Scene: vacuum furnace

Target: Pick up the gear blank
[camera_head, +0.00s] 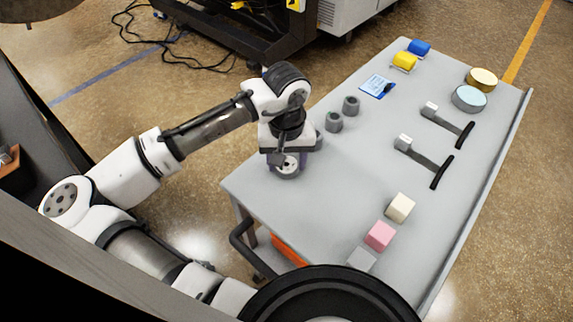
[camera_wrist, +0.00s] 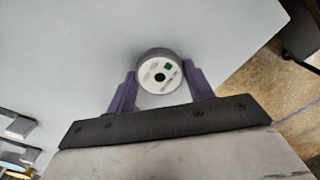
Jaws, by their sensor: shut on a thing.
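The gear blank (camera_head: 286,170) is a short round grey piece with a pale top face, a dark central hole and a small green mark. It also shows in the wrist view (camera_wrist: 159,73), between the two purple fingers. My gripper (camera_head: 289,160) points down near the left edge of the grey table (camera_head: 285,215) and is shut on the gear blank. Each finger presses on one side of it. I cannot tell whether its underside touches the tabletop.
Two small grey cylinders (camera_head: 334,121) (camera_head: 351,106) stand behind my gripper. Cream (camera_head: 400,207), pink (camera_head: 379,236) and grey (camera_head: 361,259) blocks sit at the front. A blue card (camera_head: 377,87) lies farther back. The middle is clear.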

